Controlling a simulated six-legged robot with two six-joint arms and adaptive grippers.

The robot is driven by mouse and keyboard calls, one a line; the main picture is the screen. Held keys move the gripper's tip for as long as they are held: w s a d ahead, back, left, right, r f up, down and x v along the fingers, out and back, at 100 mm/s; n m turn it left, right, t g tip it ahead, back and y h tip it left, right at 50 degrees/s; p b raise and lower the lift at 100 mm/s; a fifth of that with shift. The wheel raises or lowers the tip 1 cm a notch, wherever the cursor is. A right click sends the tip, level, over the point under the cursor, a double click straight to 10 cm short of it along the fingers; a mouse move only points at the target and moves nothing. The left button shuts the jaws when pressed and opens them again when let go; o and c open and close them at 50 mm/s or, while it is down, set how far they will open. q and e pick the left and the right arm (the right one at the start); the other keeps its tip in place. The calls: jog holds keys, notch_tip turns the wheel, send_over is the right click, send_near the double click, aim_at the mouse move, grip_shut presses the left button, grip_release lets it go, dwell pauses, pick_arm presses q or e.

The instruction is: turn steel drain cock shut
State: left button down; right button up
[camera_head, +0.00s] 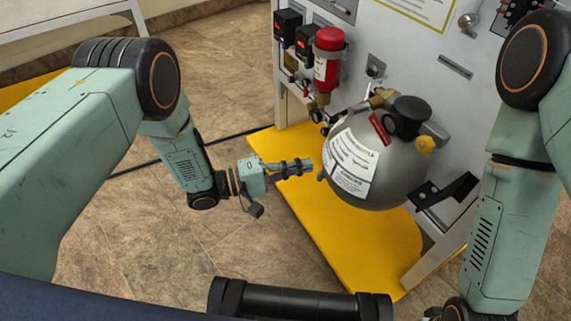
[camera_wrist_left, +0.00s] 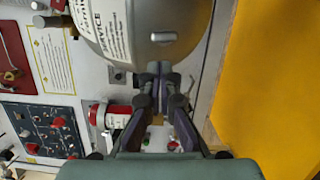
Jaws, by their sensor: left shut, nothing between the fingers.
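The steel drain cock (camera_head: 321,174) shows as a small nub on the left side of the round grey tank (camera_head: 400,168). In the left wrist view the cock (camera_wrist_left: 163,37) is a short flat steel piece on the tank's surface, just beyond my fingertips. My left gripper (camera_head: 307,165) is shut and empty, its fingertips pointing at the tank close to the cock. In the left wrist view the shut fingertips (camera_wrist_left: 158,72) show just below the cock, with a small gap between them. My right arm comes down at the right, and its gripper is out of the frame.
The tank hangs on a white panel (camera_head: 455,40) above a yellow base plate (camera_head: 385,240). A red cylinder (camera_head: 328,60) and two black gauge boxes (camera_head: 288,25) are mounted left of it. A dark cable crosses the tiled floor, which is otherwise open at left.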

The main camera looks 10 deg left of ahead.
aim_at(320, 176)
pick_arm(q)
jog(key=shift+s+d+r, duration=0.1)
jog(key=shift+s+d, duration=0.35)
jog(key=shift+s, duration=0.2)
jog(key=shift+s+d+r+p, duration=0.15)
jog(key=shift+s+d+p, duration=0.1)
jog(key=shift+s+p, duration=0.15)
